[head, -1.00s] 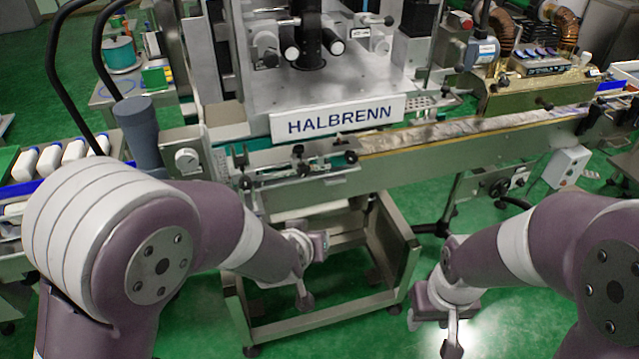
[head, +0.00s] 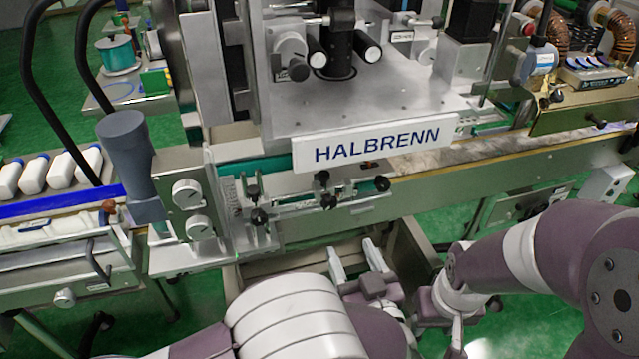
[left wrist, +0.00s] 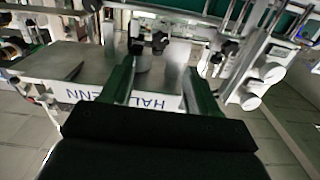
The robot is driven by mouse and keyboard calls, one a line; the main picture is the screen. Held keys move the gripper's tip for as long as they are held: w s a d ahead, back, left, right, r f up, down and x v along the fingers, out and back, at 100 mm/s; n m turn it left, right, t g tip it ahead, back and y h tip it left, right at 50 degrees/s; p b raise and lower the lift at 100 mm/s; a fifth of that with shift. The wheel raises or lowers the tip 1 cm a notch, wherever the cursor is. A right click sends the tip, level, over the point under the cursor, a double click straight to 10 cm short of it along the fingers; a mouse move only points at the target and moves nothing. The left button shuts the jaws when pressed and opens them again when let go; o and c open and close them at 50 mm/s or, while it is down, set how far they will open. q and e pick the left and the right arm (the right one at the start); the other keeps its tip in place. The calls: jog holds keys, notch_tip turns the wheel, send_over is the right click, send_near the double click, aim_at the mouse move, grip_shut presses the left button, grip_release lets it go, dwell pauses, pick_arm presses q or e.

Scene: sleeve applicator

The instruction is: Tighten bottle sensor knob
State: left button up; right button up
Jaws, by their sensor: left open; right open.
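Several black knobs sit on the guide rail of the HALBRENN machine in the head view: a left pair (head: 257,203), a middle pair (head: 325,190) and a single one (head: 382,183). I cannot tell which is the bottle sensor knob. My left gripper (head: 355,255) is open and empty, its pale fingers pointing up toward the rail, below and apart from the knobs. In the left wrist view its two fingers (left wrist: 160,92) are spread, with the inverted HALBRENN plate (left wrist: 125,101) behind them. My right gripper (head: 456,338) is low at the bottom edge, partly cut off.
Two round dials (head: 187,193) are on a panel left of the rail, beside a dark grey cylinder (head: 127,150). The conveyor (head: 480,155) runs right. A metal frame (head: 410,250) is under the rail.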

aim_at(330, 204)
pick_arm(q)
jog(key=x, duration=1.2)
jog(key=shift+w+r+p, duration=0.2)
jog(key=shift+r+p, duration=0.05)
jog(key=shift+p, duration=0.05)
jog(key=c, duration=1)
